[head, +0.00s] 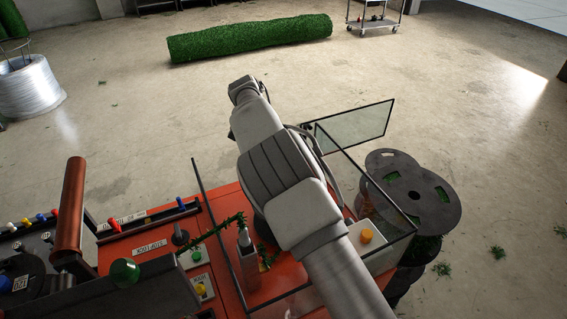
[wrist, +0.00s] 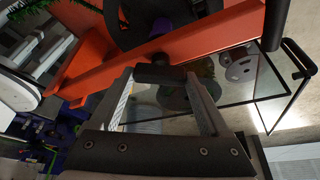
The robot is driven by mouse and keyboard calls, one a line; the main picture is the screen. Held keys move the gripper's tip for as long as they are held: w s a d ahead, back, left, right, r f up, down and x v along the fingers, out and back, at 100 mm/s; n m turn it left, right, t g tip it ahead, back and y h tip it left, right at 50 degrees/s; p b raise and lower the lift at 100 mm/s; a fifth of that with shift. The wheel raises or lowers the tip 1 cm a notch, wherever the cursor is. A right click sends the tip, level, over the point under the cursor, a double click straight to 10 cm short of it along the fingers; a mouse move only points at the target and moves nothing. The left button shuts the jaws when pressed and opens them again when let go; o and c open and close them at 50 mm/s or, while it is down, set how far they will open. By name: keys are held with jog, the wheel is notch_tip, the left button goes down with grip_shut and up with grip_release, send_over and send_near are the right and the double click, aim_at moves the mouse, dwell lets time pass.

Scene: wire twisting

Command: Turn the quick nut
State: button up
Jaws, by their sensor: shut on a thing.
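In the wrist view the two fingers of my gripper (wrist: 163,82) reach up from the dark palm at the bottom. A black piece (wrist: 156,73), which looks like the quick nut, sits between the fingertips, and my gripper is shut on it. It lies at an orange frame bar (wrist: 100,65) of the machine. Its far side is hidden. In the head view my arm covers the middle of the orange machine (head: 222,212), so neither the gripper nor the nut shows there.
Glass guard panels (head: 358,127) with dark frames surround the work area. Dark round reels (head: 415,190) stand at the machine's right. A control panel with a red-brown lever (head: 73,205) and a green knob (head: 125,271) is at left. A green roll (head: 250,38) lies on open floor.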

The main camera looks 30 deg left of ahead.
jog(key=o, duration=1.2)
jog(key=shift+p+v, duration=1.7)
jog(key=shift+v, duration=4.3)
